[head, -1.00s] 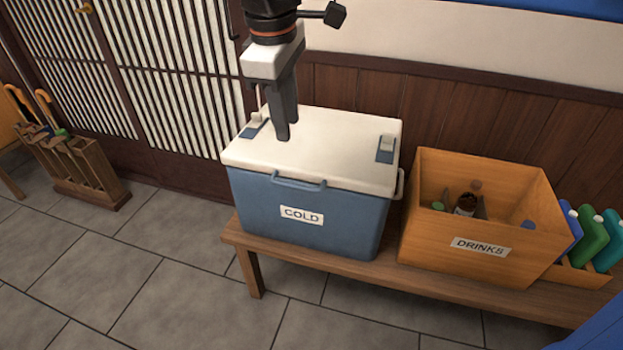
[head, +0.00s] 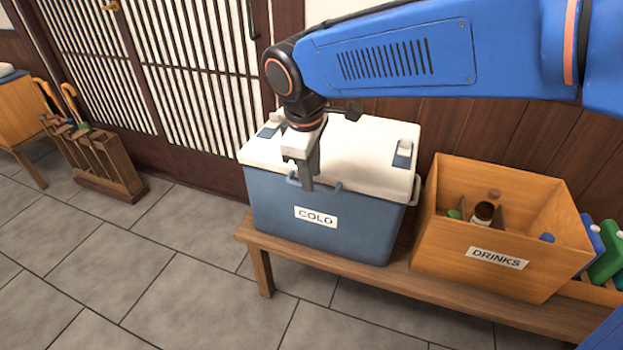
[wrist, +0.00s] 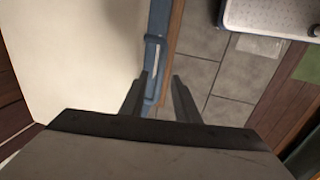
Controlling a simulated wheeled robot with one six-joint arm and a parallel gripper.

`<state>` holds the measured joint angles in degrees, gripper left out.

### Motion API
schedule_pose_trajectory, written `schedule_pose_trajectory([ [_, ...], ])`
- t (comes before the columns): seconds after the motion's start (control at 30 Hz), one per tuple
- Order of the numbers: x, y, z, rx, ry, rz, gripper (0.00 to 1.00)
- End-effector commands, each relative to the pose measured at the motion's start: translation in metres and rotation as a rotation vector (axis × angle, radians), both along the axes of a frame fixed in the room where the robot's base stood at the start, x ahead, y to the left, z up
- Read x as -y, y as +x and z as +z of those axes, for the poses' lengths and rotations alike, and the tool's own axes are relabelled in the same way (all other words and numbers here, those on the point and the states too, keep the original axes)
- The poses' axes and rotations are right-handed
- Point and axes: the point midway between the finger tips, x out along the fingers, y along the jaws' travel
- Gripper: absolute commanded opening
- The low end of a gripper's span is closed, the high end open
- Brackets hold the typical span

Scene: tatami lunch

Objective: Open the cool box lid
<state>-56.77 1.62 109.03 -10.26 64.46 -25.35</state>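The blue cool box (head: 270,205) with a "COLD" label stands on the bench, and its cream lid (head: 365,140) is closed. A blue bar handle (head: 333,187) runs along the lid's front edge. My gripper (head: 308,186) points down at that front edge, in front of the handle's middle and hiding part of it. In the wrist view my gripper (wrist: 159,85) is open, its two fingers apart. The handle (wrist: 152,62) shows between the fingers, nearer the left one, with the lid (wrist: 75,55) to the left. Contact cannot be told.
A wooden "DRINKS" crate (head: 449,232) holding bottles stands right of the cool box on the wooden bench (head: 330,268). Blue and green bottles (head: 606,262) are at the far right. An umbrella rack (head: 108,170) stands left. Tiled floor (head: 185,270) in front is clear.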

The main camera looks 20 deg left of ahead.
Motion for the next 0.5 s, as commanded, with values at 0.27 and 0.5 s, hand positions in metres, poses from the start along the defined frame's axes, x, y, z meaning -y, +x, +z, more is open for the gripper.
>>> schedule_pose_trajectory([
  [0.27, 0.001, 0.004, -0.021, 0.000, -0.001, 0.000, 0.29],
  [0.5, 0.001, 0.004, -0.022, 0.000, 0.000, 0.000, 0.29],
])
